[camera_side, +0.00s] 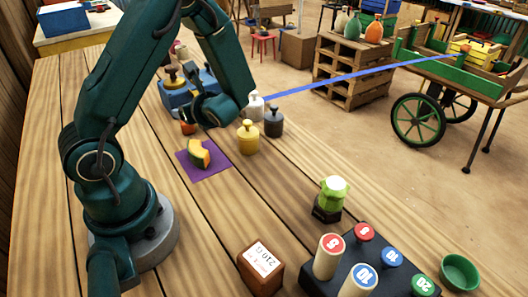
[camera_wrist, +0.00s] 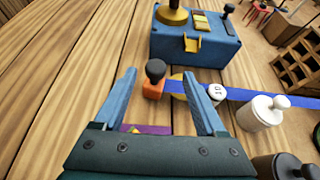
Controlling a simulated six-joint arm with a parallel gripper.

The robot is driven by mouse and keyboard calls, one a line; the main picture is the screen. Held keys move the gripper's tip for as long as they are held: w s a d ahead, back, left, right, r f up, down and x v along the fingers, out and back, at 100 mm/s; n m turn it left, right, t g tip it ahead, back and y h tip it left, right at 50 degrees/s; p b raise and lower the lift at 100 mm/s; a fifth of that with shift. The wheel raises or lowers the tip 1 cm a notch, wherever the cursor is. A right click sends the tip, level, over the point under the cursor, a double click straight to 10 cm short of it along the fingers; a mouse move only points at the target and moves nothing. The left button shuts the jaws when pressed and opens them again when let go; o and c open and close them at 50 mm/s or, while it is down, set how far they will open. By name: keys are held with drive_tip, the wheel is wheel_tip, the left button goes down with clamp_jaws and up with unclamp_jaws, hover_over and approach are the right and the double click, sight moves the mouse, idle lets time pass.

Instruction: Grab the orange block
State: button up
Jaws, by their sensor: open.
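The orange block (camera_wrist: 152,91) stands on the wooden table in the wrist view, with a black knob on its top. It lies ahead of my gripper (camera_wrist: 160,76), between the lines of the two blue fingers and nearer the left one. The fingers are spread apart with nothing held between them. In the side view a small part of the orange block (camera_side: 188,128) shows below my gripper (camera_side: 205,118), which partly hides it.
A blue scale box (camera_wrist: 195,42) stands behind the block. A blue strip (camera_wrist: 285,98) runs off right. White (camera_wrist: 262,113), yellow (camera_side: 248,140) and dark (camera_side: 273,124) weights stand to the right. A purple mat (camera_side: 217,167) holds a yellow-green wedge (camera_side: 199,154).

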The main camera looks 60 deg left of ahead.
drive_tip(key=shift+s+a+f, duration=0.25)
drive_tip(key=shift+a+f, duration=0.1)
drive_tip(key=shift+f, duration=0.15)
drive_tip(key=shift+x, duration=2.15)
clamp_jaws()
